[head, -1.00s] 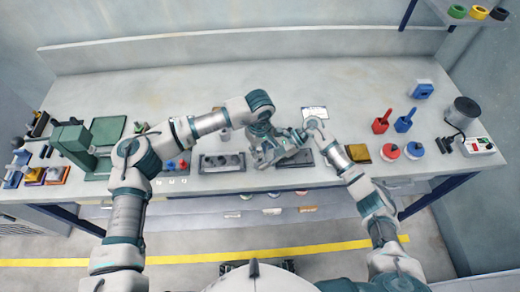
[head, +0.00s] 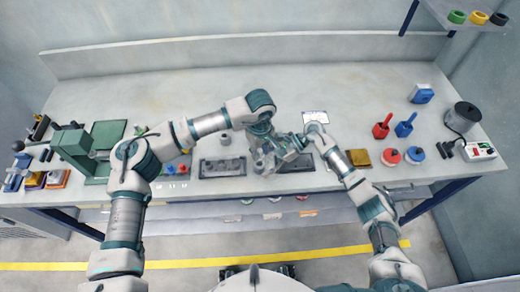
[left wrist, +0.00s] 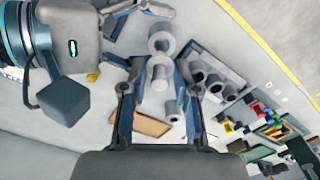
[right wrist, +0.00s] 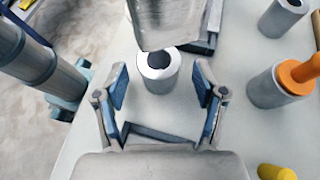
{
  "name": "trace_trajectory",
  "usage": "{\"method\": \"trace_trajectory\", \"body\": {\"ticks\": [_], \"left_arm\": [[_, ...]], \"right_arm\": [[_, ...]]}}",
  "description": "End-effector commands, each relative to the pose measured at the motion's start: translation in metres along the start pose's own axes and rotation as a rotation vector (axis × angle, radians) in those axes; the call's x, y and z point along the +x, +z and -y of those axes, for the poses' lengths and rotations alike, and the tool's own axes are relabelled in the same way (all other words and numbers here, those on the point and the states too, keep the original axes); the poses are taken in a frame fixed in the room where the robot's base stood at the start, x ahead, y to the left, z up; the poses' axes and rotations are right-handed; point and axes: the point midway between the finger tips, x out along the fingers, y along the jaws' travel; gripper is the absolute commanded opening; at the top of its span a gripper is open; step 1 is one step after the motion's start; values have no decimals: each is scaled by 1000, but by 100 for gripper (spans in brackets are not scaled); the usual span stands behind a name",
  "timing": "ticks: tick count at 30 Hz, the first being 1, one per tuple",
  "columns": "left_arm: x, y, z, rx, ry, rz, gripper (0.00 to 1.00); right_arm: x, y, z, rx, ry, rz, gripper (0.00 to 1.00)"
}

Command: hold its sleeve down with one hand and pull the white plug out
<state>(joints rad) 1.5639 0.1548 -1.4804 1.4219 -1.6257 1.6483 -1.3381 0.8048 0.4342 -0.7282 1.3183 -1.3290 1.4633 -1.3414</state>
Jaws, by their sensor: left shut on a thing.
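My left gripper (left wrist: 158,80) is shut on a pale grey cylinder (left wrist: 160,76), seen between its fingertips in the left wrist view. I cannot tell whether this is the white plug. In the right wrist view, a large pale grey body (right wrist: 165,22) hangs above a grey sleeve (right wrist: 157,84) and partly covers it. The sleeve stands upright with a light rim and dark bore. My right gripper (right wrist: 161,84) is open, its fingers either side of the sleeve. In the head view, the left gripper (head: 265,158) and right gripper (head: 294,148) are close together and hide the sleeve.
Nearby stand another grey sleeve (right wrist: 283,17) and one with an orange plug (right wrist: 300,72); a yellow plug (right wrist: 276,172) lies near. The back of the bench (head: 190,85) is clear.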

Motion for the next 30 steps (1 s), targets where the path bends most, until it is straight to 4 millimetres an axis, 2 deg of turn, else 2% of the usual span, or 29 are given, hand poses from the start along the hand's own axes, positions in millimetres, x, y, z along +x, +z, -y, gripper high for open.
{"method": "trace_trajectory", "body": {"ticks": [5, 8, 18, 21, 25, 30], "left_arm": [[0, 0, 0, 0, 0, 0, 0], [0, 0, 0, 0, 0, 0, 0], [0, 0, 0, 0, 0, 0, 0], [0, 0, 0, 0, 0, 0, 0], [0, 0, 1, 0, 1, 0, 0], [0, 0, 1, 0, 1, 0, 0]], "right_arm": [[-3, 0, 0, 0, -1, 0, 70], [-14, 0, 1, -1, -3, -2, 70], [-87, -2, 1, 0, -3, -1, 70], [-104, -2, 1, 0, -2, 1, 70], [-116, -2, 1, 1, -1, 1, 70], [-121, -2, 1, 0, 1, 1, 70]]}}
